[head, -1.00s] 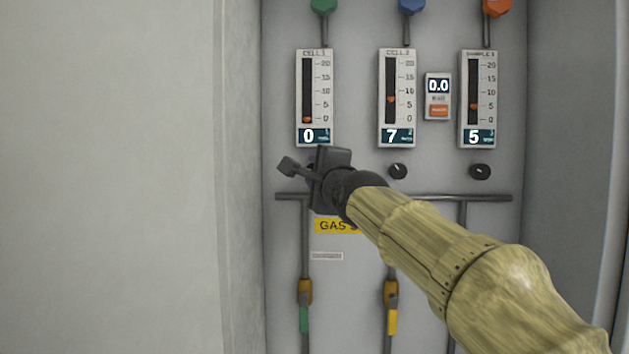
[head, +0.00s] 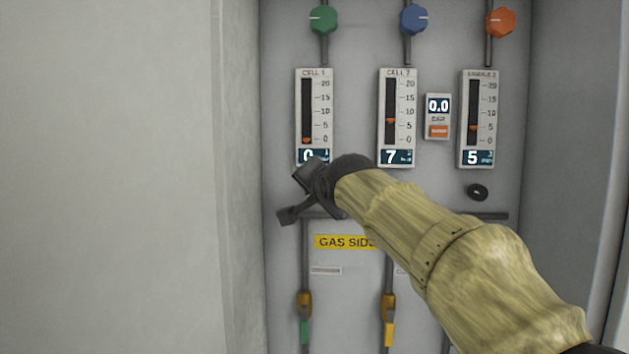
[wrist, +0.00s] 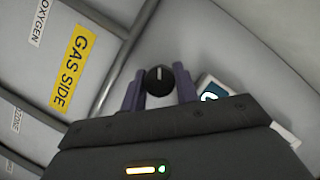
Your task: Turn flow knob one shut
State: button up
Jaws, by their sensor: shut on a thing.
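The black flow knob under the Cell 1 gauge shows in the wrist view (wrist: 159,79), between my gripper's two purple-grey fingers (wrist: 157,82). A white mark shows on its face. In the head view my gripper (head: 306,194) is at the panel just below the Cell 1 gauge (head: 313,105) and hides this knob. My gripper is shut on the knob. The Cell 1 gauge has its orange float at the bottom, and its display, partly covered by my gripper, reads 0.
The Cell 2 gauge (head: 396,110) reads 7 and the third gauge (head: 480,110) reads 5, with a black knob (head: 477,192) below it. A horizontal pipe (head: 487,216) runs below. A pale wall (head: 110,170) stands at left.

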jog(key=shift+n+g+h+p, duration=0.35)
jog(key=shift+n+h, duration=0.15)
jog(key=shift+n, duration=0.4)
jog(key=o, duration=1)
jog(key=shift+a, duration=0.1)
jog(key=shift+c, duration=0.2)
jog(key=b+v, duration=0.4)
jog(key=v, duration=1.3)
jog(key=shift+s, duration=0.2)
jog(key=shift+f, duration=0.15)
